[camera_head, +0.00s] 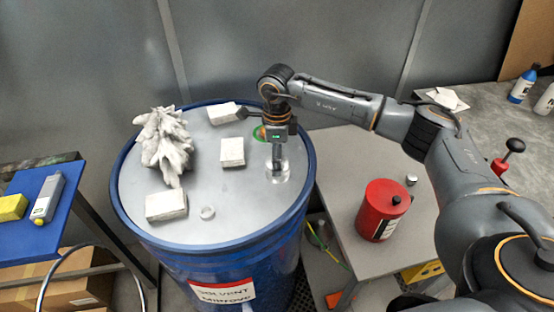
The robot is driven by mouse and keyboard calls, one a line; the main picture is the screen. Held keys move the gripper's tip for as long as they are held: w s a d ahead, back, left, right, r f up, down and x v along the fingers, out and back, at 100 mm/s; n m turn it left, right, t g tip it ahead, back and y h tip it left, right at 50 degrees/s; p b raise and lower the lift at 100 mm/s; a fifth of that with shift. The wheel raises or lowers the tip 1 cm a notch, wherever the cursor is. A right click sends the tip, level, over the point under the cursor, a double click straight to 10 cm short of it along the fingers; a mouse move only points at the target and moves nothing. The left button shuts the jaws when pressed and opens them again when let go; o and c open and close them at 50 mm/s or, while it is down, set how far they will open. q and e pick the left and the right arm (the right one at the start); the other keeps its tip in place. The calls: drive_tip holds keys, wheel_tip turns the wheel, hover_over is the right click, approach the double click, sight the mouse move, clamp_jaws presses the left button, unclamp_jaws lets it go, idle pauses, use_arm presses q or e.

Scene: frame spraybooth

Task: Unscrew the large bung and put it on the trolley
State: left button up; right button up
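A blue drum (215,262) with a grey lid stands in the middle of the head view. A pale, shiny round fitting (279,175), which looks like the large bung, is at the lid's right side. My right gripper (277,163) points down at it from directly above; its fingertips are at or very near the fitting. Whether they grip it is too small to tell. A smaller ring-shaped fitting (207,212) is at the lid's front. My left gripper is not in view. A grey-topped stand (340,160) is right of the drum; I cannot tell whether it is the trolley.
White gloves or rags (165,145) and several pale blocks (166,205) lie on the lid. A red can (383,210) stands on the grey top. A blue-topped stand (50,230) at left holds a grey device (47,198) and a yellow block (12,207). Bottles (522,86) stand at far right.

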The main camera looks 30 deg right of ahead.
drive_tip(key=shift+f+n+b, duration=0.15)
drive_tip(key=shift+n+b, duration=0.35)
drive_tip(key=shift+n, duration=1.1)
drive_tip(key=shift+n+b, duration=0.8)
drive_tip(key=shift+n, duration=0.3)
drive_tip(key=shift+n+b, duration=0.35)
drive_tip(key=shift+n, duration=0.85)
drive_tip(key=shift+r, duration=0.2)
drive_tip(key=o, duration=0.8)
drive_tip(key=shift+c, duration=0.2)
